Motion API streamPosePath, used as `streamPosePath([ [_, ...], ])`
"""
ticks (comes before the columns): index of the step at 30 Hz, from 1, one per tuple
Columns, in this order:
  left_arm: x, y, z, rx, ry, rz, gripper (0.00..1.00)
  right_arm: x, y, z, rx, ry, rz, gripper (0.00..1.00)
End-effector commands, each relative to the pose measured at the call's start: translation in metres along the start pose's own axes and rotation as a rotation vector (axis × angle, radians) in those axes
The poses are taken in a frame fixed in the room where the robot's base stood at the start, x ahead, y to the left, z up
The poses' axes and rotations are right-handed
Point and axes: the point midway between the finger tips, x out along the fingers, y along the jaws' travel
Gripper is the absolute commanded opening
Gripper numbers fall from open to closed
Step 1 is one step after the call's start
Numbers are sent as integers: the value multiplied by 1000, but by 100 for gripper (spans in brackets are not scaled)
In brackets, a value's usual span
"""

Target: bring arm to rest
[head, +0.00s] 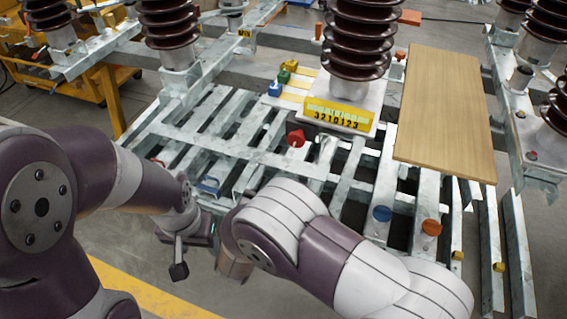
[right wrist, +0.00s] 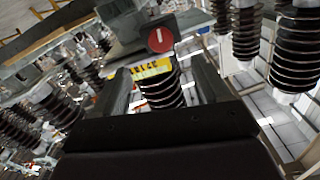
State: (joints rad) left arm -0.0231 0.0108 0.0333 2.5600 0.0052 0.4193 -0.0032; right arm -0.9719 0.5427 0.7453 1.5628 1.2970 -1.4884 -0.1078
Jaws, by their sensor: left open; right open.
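My left arm comes in from the left in the head view, and its small dark gripper (head: 180,262) hangs over the front edge of the steel frame, open, with nothing seen in it. My right arm crosses the lower middle of the head view and its own links mostly hide its gripper there. In the right wrist view my right gripper (right wrist: 162,78) has its two dark fingers apart and nothing between them. Beyond the fingers are a red round knob (right wrist: 160,40) and a yellow label (right wrist: 152,69).
The galvanised frame (head: 215,150) carries ribbed brown insulators (head: 358,38), a yellow number plate (head: 338,114) and a red knob (head: 296,138). A wooden board (head: 445,110) lies at right. Floor shows at lower left.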

Motion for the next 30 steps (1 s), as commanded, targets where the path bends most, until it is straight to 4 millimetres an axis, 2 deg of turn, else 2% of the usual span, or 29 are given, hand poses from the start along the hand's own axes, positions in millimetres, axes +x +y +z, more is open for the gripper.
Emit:
streamPosePath([
  [4, 0, 0, 0, 0, 0, 0, 57, -8, 0, 0, 0, 0, 0, 75],
  [17, 0, 0, 0, 0, 0, 0, 57, -8, 0, 0, 2, -1, 1, 75],
  [20, 0, 0, 0, 0, 0, 0, 57, -8, -4, 16, 8, -75, -20, 75],
  [22, 0, 0, 0, 0, 0, 0, 57, -17, -14, 51, -25, -242, -109, 75],
  [24, -1, 0, 0, 0, 0, 0, 57, -43, -29, 90, -99, -506, -261, 75],
  [26, -1, 0, 0, 0, 0, 0, 57, -65, -25, 107, -177, -762, -368, 75],
  [27, -1, 0, 0, 0, 0, 0, 57, -76, -11, 108, -236, -925, -416, 75],
  [29, 0, 0, 0, 0, 0, 0, 57, -91, 25, 96, -328, -1141, -455, 75],
  [30, 0, 0, 0, 0, 0, 0, 57, -98, 56, 82, -389, -1263, -459, 75],
])
